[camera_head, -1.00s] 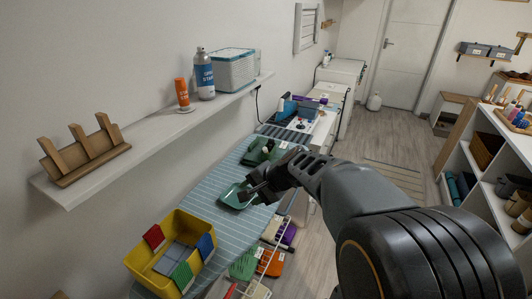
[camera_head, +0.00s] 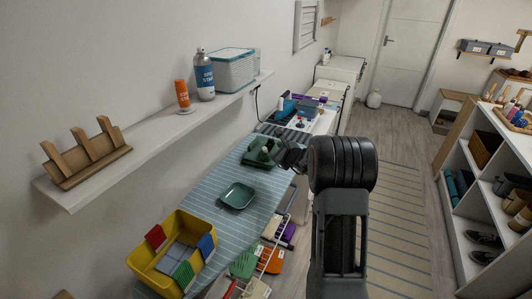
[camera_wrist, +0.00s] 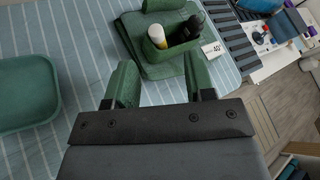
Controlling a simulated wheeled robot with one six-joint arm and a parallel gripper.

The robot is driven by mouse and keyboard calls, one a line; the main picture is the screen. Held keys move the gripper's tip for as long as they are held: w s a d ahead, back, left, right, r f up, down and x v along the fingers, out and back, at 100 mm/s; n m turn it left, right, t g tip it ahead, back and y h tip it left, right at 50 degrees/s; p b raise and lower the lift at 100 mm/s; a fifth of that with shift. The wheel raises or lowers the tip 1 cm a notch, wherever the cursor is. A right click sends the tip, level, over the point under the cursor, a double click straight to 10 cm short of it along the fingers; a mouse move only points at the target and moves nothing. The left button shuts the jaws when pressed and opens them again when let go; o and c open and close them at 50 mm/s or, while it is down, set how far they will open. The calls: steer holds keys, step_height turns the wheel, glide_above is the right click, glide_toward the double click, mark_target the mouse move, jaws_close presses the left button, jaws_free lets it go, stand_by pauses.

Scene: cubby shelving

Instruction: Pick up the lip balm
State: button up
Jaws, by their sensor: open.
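A small white tube with a yellowish end (camera_wrist: 157,36), likely the lip balm, stands in a green holder (camera_wrist: 178,56) in the wrist view. A black bottle (camera_wrist: 190,27) stands beside it. The green holder (camera_head: 262,152) also shows on the striped table in the head view, where the tube is too small to make out clearly. My gripper (camera_wrist: 161,80) is open and empty, its two green fingers apart, just on the near side of the holder. In the head view my gripper (camera_head: 289,156) is just right of the holder.
A green tray (camera_head: 237,196) and a yellow bin (camera_head: 172,258) with coloured pieces share the striped table. A small price tag (camera_wrist: 212,49) stands beside the holder. A wall shelf (camera_head: 165,125) runs along the left. White cubby shelving (camera_head: 464,225) stands on the right.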

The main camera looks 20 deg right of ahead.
mark_target(264, 148)
steer(key=shift+a+p+x, duration=0.15)
steer(key=shift+p+x, duration=0.45)
steer(key=shift+x, duration=1.15)
steer(key=shift+a+p+x, duration=0.2)
steer(key=shift+p+x, duration=0.35)
steer(key=shift+x, duration=1.2)
steer(key=shift+s, duration=0.1)
jaws_close()
